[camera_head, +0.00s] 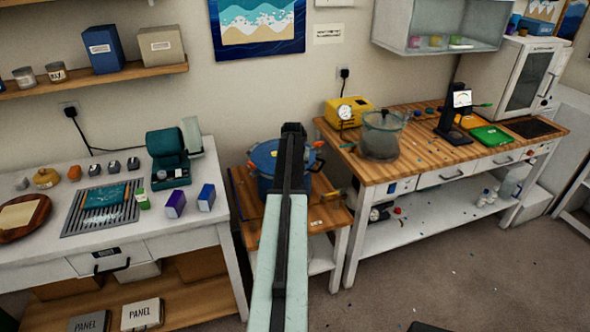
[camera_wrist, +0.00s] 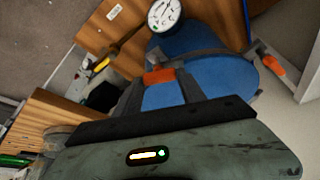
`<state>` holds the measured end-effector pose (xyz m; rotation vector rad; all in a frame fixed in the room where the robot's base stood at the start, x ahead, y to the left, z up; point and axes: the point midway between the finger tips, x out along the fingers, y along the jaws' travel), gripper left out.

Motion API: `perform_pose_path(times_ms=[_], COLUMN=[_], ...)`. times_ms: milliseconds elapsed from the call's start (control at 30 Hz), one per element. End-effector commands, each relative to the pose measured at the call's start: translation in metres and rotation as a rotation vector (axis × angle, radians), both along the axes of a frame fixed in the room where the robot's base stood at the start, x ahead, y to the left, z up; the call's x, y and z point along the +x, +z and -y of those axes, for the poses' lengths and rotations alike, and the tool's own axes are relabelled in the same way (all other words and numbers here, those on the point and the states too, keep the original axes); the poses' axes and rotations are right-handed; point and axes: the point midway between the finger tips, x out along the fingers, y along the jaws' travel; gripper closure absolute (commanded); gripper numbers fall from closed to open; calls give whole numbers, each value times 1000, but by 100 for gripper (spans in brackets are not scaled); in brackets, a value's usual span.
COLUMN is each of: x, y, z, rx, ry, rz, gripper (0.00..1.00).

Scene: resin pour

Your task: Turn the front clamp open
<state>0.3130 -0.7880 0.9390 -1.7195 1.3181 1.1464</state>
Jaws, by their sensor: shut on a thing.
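The blue pressure pot (camera_head: 264,158) stands on the small wooden table; my arm hides much of it in the head view. Its blue lid (camera_wrist: 190,40) shows in the wrist view with a round white gauge (camera_wrist: 164,14). My gripper (camera_wrist: 160,84) has its dark fingers on either side of the orange-tipped front clamp (camera_wrist: 159,76) at the lid's near edge and is shut on it. Another orange-tipped clamp (camera_wrist: 274,65) shows at the right in the wrist view, apart from my fingers. The fingertips are hard to see in the head view.
A wooden workbench (camera_head: 425,150) with a clear vessel (camera_head: 380,135) and a yellow gauge box (camera_head: 348,112) stands to the right. A white table (camera_head: 190,235) with a grill tray and small boxes stands to the left. The floor at lower right is mostly clear.

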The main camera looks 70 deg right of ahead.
Motion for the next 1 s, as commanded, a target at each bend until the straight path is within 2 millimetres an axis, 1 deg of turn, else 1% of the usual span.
perform_pose_path(times_ms=[200,500,700,1000], x=[-2,-3,-3,-3], y=[0,0,0,0], z=[0,1,1,0], rx=[1,3,3,3], ry=[179,358,417,441], rz=[-1,-2,-3,-3], gripper=[93,93,93,93])
